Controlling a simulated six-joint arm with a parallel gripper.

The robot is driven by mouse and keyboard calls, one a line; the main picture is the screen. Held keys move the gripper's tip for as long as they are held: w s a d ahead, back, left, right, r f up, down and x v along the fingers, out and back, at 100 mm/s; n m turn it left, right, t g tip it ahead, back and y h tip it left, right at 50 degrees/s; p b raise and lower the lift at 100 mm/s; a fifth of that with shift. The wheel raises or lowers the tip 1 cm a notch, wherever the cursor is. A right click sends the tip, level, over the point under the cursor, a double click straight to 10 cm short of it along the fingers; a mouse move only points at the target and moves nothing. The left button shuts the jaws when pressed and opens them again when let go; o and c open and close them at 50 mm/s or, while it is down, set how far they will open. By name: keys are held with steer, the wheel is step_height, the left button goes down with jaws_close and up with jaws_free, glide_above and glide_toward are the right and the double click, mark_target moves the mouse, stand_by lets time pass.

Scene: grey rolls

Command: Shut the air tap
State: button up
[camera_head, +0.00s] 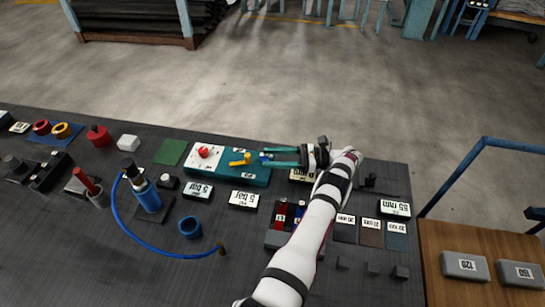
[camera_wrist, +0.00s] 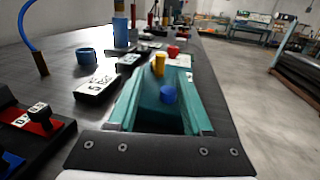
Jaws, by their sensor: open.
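A teal block (camera_head: 228,177) lies on the dark bench with a white panel at its left part. It carries a red knob (camera_head: 204,152), a yellow lever-like handle (camera_head: 240,160) and a blue knob (camera_head: 264,158). No readable label tells which one is the air tap. My gripper (camera_head: 268,157) reaches in from the right with its teal fingers open, near the block's right end. In the wrist view, the blue knob (camera_wrist: 167,94) shows between the fingers (camera_wrist: 165,80), with a gap on each side. The yellow handle (camera_wrist: 159,65) and red knob (camera_wrist: 173,51) stand beyond it.
White-labelled blocks (camera_head: 243,200) sit in front of the teal block. A blue bottle (camera_head: 148,196) with a blue hose (camera_head: 140,238) and a blue ring (camera_head: 190,227) stand at the left. A dark holder with red and blue pieces (camera_head: 280,214) sits beside my arm.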

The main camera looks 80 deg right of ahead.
mark_target(250, 159)
steer(key=shift+s, duration=0.1)
steer(key=s+m+h, duration=0.1)
steer(key=s, duration=0.1)
steer(key=s+h, duration=0.1)
steer(key=h, duration=0.1)
steer(key=s+m+h, duration=0.1)
steer(key=s, duration=0.1)
steer(key=shift+s+r+m+h, duration=0.3)
steer(key=a, duration=0.1)
steer(key=s+a+m+h, duration=0.1)
steer(key=a, duration=0.1)
steer(key=s+a+h, duration=0.1)
steer(key=shift+s+a+f+m, duration=0.15)
steer(key=shift+s+f+m, duration=0.05)
steer(key=shift+f+m, duration=0.2)
steer(key=shift+w, duration=0.35)
steer(key=w+d, duration=0.1)
steer(key=w, duration=0.4)
steer(key=w+d, duration=0.1)
steer(key=w, duration=0.8)
steer(key=shift+w+d, duration=0.35)
steer(key=shift+d, duration=0.05)
jaws_close()
